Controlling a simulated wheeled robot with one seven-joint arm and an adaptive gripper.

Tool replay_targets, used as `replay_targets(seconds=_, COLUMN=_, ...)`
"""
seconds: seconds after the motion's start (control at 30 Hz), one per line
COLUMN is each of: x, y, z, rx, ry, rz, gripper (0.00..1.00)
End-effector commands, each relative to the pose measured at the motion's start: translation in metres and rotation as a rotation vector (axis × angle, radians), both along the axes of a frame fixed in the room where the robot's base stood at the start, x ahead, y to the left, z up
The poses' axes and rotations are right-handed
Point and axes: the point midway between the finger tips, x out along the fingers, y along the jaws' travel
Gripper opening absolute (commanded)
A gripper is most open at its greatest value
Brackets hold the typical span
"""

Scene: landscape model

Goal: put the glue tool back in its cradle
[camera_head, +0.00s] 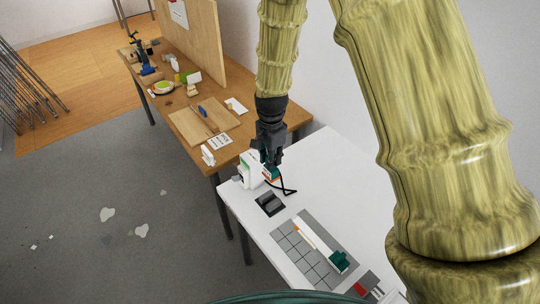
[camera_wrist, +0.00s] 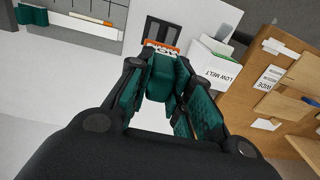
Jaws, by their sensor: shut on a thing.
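My gripper (camera_head: 269,158) is shut on the dark green glue tool (camera_wrist: 163,76) above the white table. The tool has an orange-and-white label with partly hidden lettering at its far end, and its orange and green parts show just below the gripper in the head view (camera_head: 271,174). A dark cradle-like block (camera_head: 270,204) lies on the table, nearer the camera than the tool and apart from it. It also shows beyond the tool in the wrist view (camera_wrist: 163,32). My fingers hide part of the tool.
A white box (camera_head: 248,168) marked LOW MELT in the wrist view (camera_wrist: 222,66) stands close beside the tool. A black cable (camera_head: 289,189) curves over the table. A grey gridded mat (camera_head: 305,265) bears a pale strip with a green end (camera_head: 338,262). The wooden bench (camera_head: 237,137) holds clutter.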

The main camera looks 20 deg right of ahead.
Motion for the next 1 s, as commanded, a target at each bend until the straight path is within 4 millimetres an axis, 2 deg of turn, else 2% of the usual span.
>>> replay_targets(seconds=0.17, x=0.005, y=0.001, z=-0.001, rx=0.0, ry=0.004, rz=0.0, gripper=0.0)
replay_targets(seconds=1.0, x=0.005, y=0.0, z=-0.048, rx=-0.001, ry=0.005, rz=-0.002, gripper=0.0)
